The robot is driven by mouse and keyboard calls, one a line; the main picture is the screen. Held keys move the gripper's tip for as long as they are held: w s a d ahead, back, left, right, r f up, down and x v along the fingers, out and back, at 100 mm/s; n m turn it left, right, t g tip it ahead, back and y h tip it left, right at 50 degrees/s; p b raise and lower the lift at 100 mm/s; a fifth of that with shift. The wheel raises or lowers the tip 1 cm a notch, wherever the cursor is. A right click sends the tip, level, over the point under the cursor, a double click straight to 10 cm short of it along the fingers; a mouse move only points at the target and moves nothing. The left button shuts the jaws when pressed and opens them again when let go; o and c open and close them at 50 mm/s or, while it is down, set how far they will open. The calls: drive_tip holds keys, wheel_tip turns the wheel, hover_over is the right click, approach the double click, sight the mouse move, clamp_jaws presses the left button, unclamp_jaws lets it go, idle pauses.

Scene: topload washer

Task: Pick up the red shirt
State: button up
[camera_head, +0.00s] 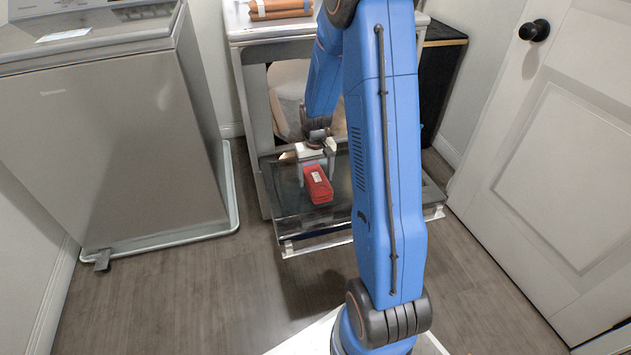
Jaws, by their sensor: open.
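A folded red item (318,186) with a small pale label, matching the red shirt, lies on the dark inner face of a lowered door. My gripper (316,168) is right at its far end, above or around it, with its jaws open. I cannot tell whether the fingers touch it. My blue arm hides part of the door and the opening behind it.
The lowered door (290,215) hangs from a white appliance (262,28) with orange-brown rolled items (280,8) on top. A grey top-load washer (105,130) stands at left. A white door (565,170) is at right. A dark cabinet (440,75) stands behind. Floor is clear at lower left.

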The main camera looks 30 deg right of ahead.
drive_tip(key=c, duration=1.3)
drive_tip(key=shift+o, duration=0.2)
